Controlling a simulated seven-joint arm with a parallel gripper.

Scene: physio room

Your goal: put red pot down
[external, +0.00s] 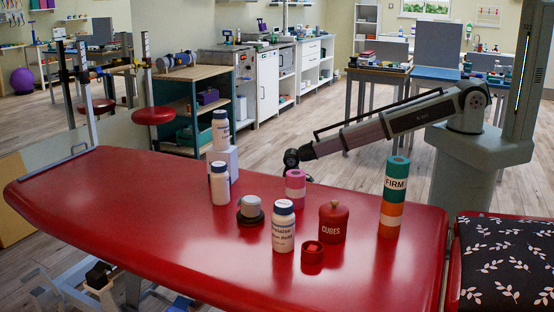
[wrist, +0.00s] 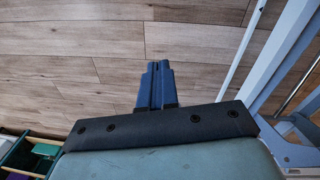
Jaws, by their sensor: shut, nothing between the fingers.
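A red pot (external: 333,224) marked "CUBES", with a knobbed top, stands upright on the red padded table (external: 140,205). A smaller red pot-like piece (external: 312,252) sits just in front of it, touching or nearly so. I cannot tell which one the task means. My gripper shows in the wrist view (wrist: 158,68) with its blue fingers shut and empty, above bare wooden floor. In the external view, my arm's dark end is beyond the table's far edge, behind the pink roll; its fingers cannot be made out there. Neither red piece shows in the wrist view.
A pink roll (external: 295,187), a tall green-and-orange "FIRM" stack (external: 394,195), a white labelled bottle (external: 284,228) and a grey-capped dark piece (external: 250,210) surround the red pot. Another bottle (external: 220,185) stands further left, near a bottle on a white block (external: 232,162). The table's left half is clear.

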